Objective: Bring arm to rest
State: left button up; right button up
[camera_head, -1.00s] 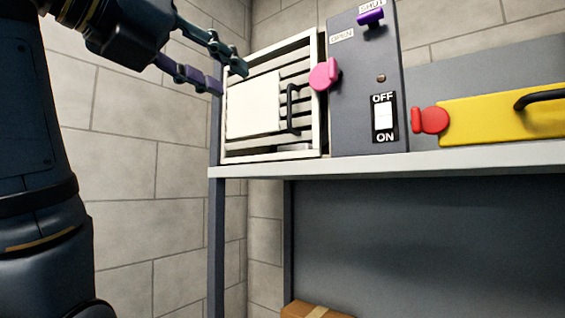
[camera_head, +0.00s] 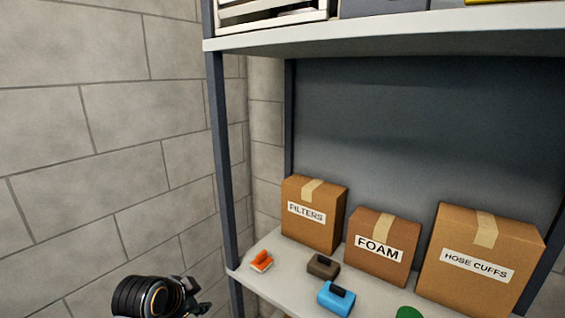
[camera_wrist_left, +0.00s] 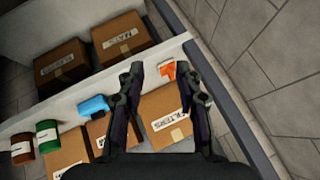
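My left gripper (camera_head: 197,296) is low at the left in the head view, in front of the block wall and left of the shelf unit. In the left wrist view its two fingers (camera_wrist_left: 156,74) are spread apart with nothing held between them. An orange and white brush (camera_head: 261,261) lies at the left end of the middle shelf; it also shows between the fingertips in the left wrist view (camera_wrist_left: 168,70), apart from them. My right gripper is not in view.
The middle shelf (camera_head: 287,283) holds a brown block (camera_head: 323,266), a blue block (camera_head: 336,298) and boxes marked FILTERS (camera_head: 314,215), FOAM (camera_head: 383,248) and HOSE CUFFS (camera_head: 478,262). The shelf's left post (camera_head: 222,150) stands beside the gripper. Bare wall is left.

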pick_arm(q)
jog(key=s+a+f+n+g+y, duration=0.15)
jog(key=s+f+n, duration=0.25)
jog(key=s+f, duration=0.55)
jog(key=s+a+f+n+g+y, duration=0.1)
jog(key=s+a+f+n+g, duration=0.3)
jog(key=s, duration=0.9)
notch_tip(320, 180, down, 29)
jog(key=s+n+b, duration=0.1)
jog(key=s+a+f+g, duration=0.1)
jog(key=s+a+f, duration=0.1)
jog(key=s+f, duration=1.5)
jog(key=shift+s+f+b, duration=0.2)
jog(key=shift+s+b, duration=0.2)
jog(key=shift+s, duration=0.65)
